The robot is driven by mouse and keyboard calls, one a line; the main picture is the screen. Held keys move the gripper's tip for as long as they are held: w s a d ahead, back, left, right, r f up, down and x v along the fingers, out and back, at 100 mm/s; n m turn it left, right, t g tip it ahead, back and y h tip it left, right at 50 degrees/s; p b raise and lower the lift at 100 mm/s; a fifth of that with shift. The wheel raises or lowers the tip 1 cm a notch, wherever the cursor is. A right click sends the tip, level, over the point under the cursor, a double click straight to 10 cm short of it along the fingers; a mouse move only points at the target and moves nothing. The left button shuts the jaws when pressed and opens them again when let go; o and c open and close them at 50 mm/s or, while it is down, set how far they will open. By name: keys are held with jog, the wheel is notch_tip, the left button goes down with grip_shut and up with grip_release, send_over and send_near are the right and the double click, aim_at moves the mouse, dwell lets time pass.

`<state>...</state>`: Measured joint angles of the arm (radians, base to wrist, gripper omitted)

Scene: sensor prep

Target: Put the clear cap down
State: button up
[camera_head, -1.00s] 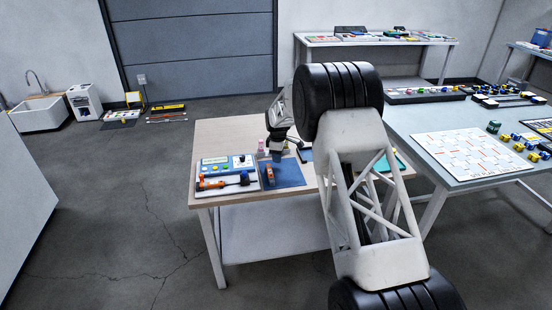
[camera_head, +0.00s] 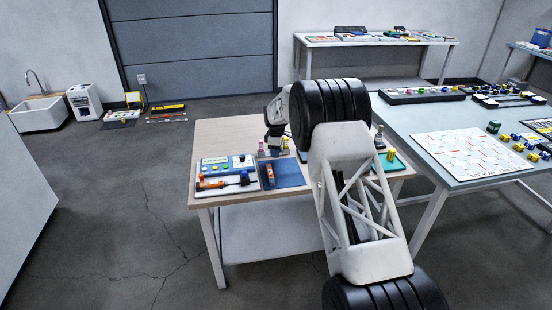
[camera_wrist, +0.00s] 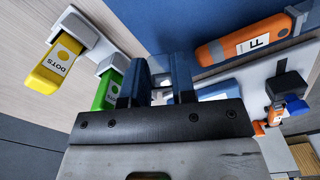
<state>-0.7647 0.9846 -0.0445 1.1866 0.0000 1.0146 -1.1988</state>
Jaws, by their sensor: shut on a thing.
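My gripper (camera_wrist: 160,82) shows in the wrist view with two blue fingers shut around a small clear or pale piece (camera_wrist: 162,88), probably the clear cap. Most of it is hidden by the fingers and gripper body. In the head view my gripper (camera_head: 274,146) is small, over the back of the wooden table, at the far edge of the blue mat (camera_head: 292,178). The cap cannot be made out there. An orange device (camera_head: 270,173) lies on the mat; it also shows in the wrist view, marked F (camera_wrist: 225,50).
A yellow DOTS bottle (camera_wrist: 48,76) and a green one (camera_wrist: 102,95) sit close left of my fingers in the wrist view. A panel with buttons (camera_head: 222,163) and an orange-handled tool (camera_head: 212,184) are left of the mat. A teal mat (camera_head: 398,163) is at right.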

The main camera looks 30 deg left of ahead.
aim_at(276, 162)
jog(key=shift+f, duration=1.7)
jog(key=shift+f, duration=0.15)
jog(key=o, duration=0.7)
jog(key=shift+o, duration=0.2)
jog(key=shift+r, duration=6.15)
